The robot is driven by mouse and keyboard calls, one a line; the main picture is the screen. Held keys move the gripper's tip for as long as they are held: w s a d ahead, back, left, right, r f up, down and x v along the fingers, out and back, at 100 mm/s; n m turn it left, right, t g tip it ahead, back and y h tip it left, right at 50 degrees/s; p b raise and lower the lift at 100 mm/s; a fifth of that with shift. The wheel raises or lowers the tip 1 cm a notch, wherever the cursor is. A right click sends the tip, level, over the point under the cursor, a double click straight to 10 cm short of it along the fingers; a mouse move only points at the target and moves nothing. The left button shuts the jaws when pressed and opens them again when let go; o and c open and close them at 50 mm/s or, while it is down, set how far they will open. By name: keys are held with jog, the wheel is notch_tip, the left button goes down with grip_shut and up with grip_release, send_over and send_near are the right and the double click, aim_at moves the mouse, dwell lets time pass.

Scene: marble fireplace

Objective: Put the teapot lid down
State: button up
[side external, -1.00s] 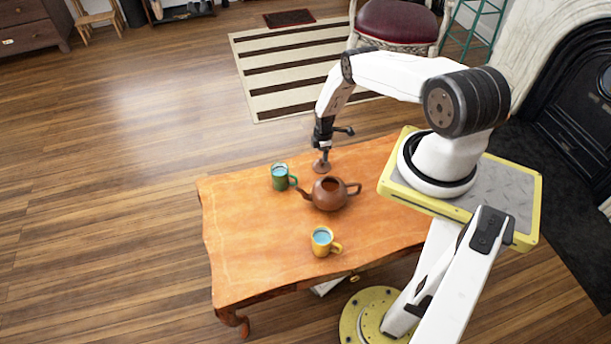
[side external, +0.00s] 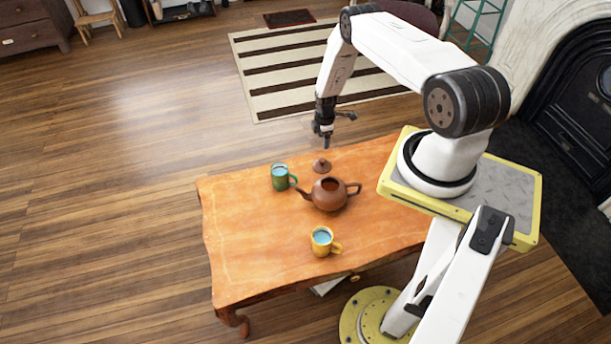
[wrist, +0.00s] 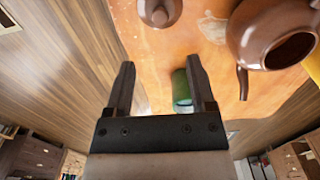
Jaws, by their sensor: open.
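The brown teapot lid (side external: 322,166) lies on the wooden table behind the teapot, knob up. It also shows at the top of the wrist view (wrist: 159,11). The brown teapot (side external: 329,194) stands uncovered on the table, its opening showing; it is at the upper right of the wrist view (wrist: 262,38). My gripper (side external: 325,140) is above the lid and apart from it. In the wrist view its two fingers (wrist: 160,75) are spread with nothing between them.
A green mug (side external: 280,177) stands left of the teapot's spout. A yellow mug (side external: 322,242) stands in front of the teapot. The left part of the table (side external: 240,240) is clear.

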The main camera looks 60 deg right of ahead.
jog(key=shift+w+r, duration=0.1)
jog(key=shift+r, duration=0.05)
dwell(0.5)
jog(key=w+a+r+m, duration=0.1)
jog(key=w+a+r, duration=0.1)
jog(key=a+r, duration=0.45)
jog(key=w+a+r+m+t, duration=0.1)
jog(key=w+a+r+m, duration=0.15)
jog(key=r, duration=0.75)
jog(key=w+a+r+m, duration=0.1)
jog(key=w+a+r, duration=0.2)
jog(key=a+r, duration=0.4)
jog(key=s+a+r+m+t, duration=0.1)
jog(key=s+a+r+m, duration=0.3)
jog(key=s+a+r, duration=1)
jog(key=shift+s+a+r+t, duration=0.25)
jog(key=shift+a+r+t, duration=0.05)
jog(key=shift+a+r, duration=0.55)
